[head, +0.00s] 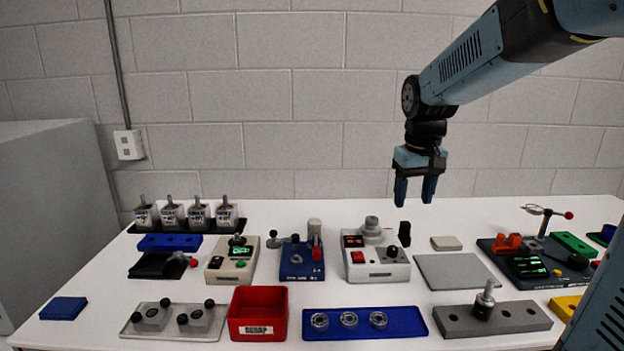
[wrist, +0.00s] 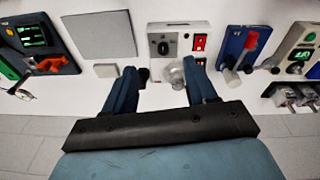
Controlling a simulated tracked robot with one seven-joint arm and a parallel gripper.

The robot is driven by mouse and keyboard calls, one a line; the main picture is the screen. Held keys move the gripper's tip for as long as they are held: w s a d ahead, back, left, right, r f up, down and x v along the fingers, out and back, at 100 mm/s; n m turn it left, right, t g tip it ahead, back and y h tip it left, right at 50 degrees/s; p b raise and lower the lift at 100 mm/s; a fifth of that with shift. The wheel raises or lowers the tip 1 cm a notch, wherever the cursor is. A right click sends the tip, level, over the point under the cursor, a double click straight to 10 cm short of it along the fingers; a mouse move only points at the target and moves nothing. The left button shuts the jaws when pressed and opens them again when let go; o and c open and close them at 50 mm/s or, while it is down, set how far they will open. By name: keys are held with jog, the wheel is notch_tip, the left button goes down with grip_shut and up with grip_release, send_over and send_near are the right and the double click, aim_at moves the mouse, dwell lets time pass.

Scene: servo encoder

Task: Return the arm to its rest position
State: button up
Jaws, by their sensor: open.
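My gripper (head: 415,190) hangs from my blue arm above the back of the white table, in front of the wall. Its two fingers point down and stand apart, with nothing between them. In the wrist view my gripper (wrist: 160,92) also shows open and empty. Beyond its fingertips lies the white device with a red switch (wrist: 180,45), which also shows in the head view (head: 378,262) below and slightly left of the gripper. The gripper is clear of the table and everything on it.
A red scrap bin (head: 258,315), a blue tray with round parts (head: 405,322) and a grey block (head: 540,316) line the front. Several motors (head: 172,214) stand at the back left. A grey mat (head: 455,277) lies bare. The air around the gripper is free.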

jog(key=s+m+t, duration=0.1)
jog(key=s+t, duration=0.2)
jog(key=s, duration=1.6)
jog(key=shift+d+r+m+t, duration=0.3)
jog(key=shift+d+r, duration=0.05)
